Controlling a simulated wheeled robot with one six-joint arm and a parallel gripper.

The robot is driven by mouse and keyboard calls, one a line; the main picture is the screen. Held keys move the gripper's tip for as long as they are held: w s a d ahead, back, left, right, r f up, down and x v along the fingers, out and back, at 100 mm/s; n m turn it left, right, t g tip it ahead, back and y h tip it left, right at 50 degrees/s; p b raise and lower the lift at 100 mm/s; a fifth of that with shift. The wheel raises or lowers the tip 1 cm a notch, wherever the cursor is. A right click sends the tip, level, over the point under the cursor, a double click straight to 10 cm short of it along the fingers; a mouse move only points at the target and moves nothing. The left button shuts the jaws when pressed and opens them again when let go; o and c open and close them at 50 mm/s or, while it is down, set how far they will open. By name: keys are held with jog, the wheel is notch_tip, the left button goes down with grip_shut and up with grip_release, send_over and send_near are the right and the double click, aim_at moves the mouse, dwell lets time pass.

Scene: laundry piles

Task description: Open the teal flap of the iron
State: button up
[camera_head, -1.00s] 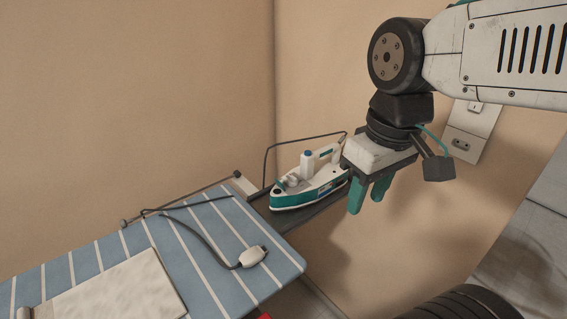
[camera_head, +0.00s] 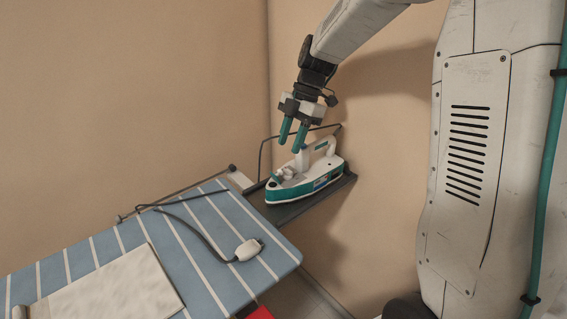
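The iron (camera_head: 305,180), white with a teal lower body, stands on a dark rest at the right end of the ironing board. Its nose points left and its handle is at the right. My gripper (camera_head: 291,144) is above the iron, with two teal fingers pointing down, spread apart and with nothing between them. The fingertips are near the top of the iron's white upright part; I cannot tell whether they touch it. The teal flap is too small to make out, and the fingers hide part of the iron's top.
The blue-and-white striped ironing board (camera_head: 215,210) carries a folded pale cloth (camera_head: 115,290) and a white plug (camera_head: 248,250) on a dark cord. The beige walls stand close behind the iron. A red thing (camera_head: 260,313) shows below the board.

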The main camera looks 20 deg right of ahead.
aim_at(278, 175)
jog(key=x, duration=0.7)
grip_shut()
